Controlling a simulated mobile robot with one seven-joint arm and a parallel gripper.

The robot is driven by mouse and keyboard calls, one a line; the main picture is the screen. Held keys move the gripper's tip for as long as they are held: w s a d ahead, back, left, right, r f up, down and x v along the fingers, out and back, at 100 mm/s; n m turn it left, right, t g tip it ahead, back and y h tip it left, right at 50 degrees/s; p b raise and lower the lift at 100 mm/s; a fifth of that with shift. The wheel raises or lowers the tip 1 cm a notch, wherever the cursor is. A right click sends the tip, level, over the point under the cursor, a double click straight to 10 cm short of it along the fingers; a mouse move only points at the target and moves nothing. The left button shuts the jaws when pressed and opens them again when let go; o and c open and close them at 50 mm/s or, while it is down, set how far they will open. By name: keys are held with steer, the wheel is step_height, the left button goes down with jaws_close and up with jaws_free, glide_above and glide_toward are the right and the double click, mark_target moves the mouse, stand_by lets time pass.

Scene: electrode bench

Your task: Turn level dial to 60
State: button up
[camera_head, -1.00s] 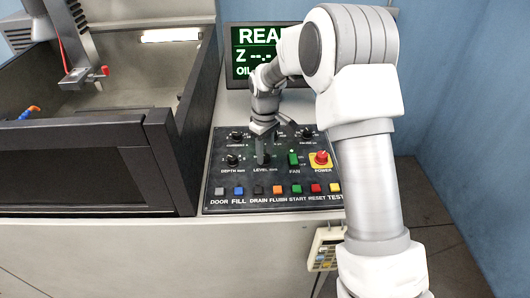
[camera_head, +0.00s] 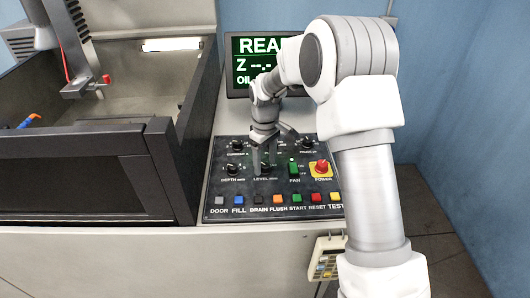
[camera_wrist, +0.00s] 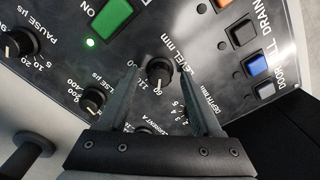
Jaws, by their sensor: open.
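The level dial (camera_wrist: 160,72) is a black round knob on the dark control panel (camera_wrist: 215,62), labelled "LEVEL mm". In the wrist view, the fingers of my gripper (camera_wrist: 160,70) are open, one on each side of the dial. A gap shows between the knob and each finger, and I see no contact. The number 60 is printed at the knob's lower edge in that view; I cannot read the dial's setting for sure. In the head view, my gripper (camera_head: 263,172) points down at the level dial, which the fingers partly cover.
A green fan switch (camera_head: 294,167) and a red power button (camera_head: 321,167) are right of the level dial. The depth dial (camera_head: 232,169) is close on the left. Coloured buttons line the panel's front edge. A screen (camera_head: 256,66) stands behind, and a dark tank (camera_head: 75,175) is at left.

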mark_target(265, 165)
step_height(265, 165, up, 17)
steer(key=shift+r+p, duration=0.15)
steer(key=shift+p, duration=0.25)
